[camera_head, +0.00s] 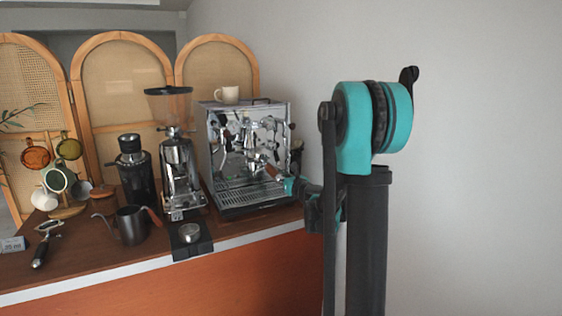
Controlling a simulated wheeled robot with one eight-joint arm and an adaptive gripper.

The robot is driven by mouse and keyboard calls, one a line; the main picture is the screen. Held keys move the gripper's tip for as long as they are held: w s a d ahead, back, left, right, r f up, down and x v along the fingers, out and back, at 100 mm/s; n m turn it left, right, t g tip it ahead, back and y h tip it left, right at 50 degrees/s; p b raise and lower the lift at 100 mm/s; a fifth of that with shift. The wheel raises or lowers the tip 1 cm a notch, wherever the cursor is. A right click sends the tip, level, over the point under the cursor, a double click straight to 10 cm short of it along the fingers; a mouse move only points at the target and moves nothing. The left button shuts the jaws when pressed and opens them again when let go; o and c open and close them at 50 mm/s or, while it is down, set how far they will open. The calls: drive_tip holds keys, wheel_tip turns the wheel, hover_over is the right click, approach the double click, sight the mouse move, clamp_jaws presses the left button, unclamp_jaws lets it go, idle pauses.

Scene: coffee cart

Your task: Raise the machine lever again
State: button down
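The chrome espresso machine (248,195) stands at the right end of the brown counter. Its front carries a group head, dark knobs and a brown wooden handle (271,171) pointing right and down. Reflections on the polished front make the lever hard to pick out, and I cannot tell its angle. My arm comes in from the right. My gripper (290,184) is small in view at the machine's front right, close to the end of the wooden handle. I cannot tell whether it touches anything. Its fingertips are too small and partly covered to read.
A white cup (227,95) sits on the machine. A grinder (179,165), a black grinder (134,172), a kettle (131,226) and a dark tamping mat (190,252) stand to the left. A portafilter (43,243) and a mug tree (67,211) are far left.

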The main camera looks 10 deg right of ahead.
drive_tip(key=shift+r, duration=4.65)
drive_tip(key=a+f+v, duration=0.1)
drive_tip(key=v, duration=0.8)
drive_tip(key=shift+s, duration=0.6)
